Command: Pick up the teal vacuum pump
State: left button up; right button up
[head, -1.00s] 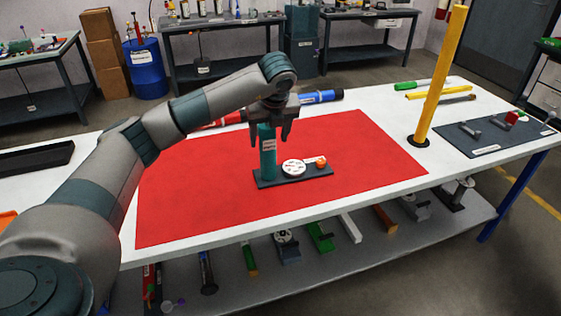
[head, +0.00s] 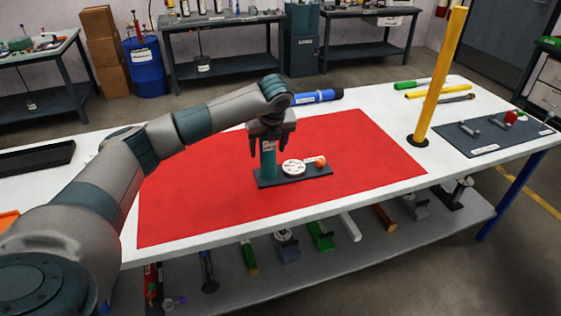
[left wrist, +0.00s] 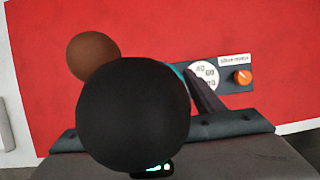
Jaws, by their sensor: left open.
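The teal vacuum pump (head: 268,168) stands upright on the red mat (head: 190,205). It has a dark base plate, a white round dial and an orange knob. In the left wrist view the dial (left wrist: 204,75) and orange knob (left wrist: 242,77) show beyond a finger. My left gripper (head: 269,150) points down over the teal column, open, with one finger on each side of its upper part. The gripper hides the column's top. I cannot tell whether the fingers touch it. A large black round shape and a brown one cover much of the left wrist view. My right gripper is not in view.
A yellow post (head: 438,80) stands on the white table (head: 470,170) to the right. A blue tube (head: 318,97) lies behind the mat. A dark board (head: 490,140) with small parts lies at the right. The mat around the pump is clear.

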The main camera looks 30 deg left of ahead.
pick_arm(q)
grip_shut()
jog(key=shift+r, duration=0.1)
jog(key=shift+w+r, duration=0.1)
jog(key=shift+r, duration=0.05)
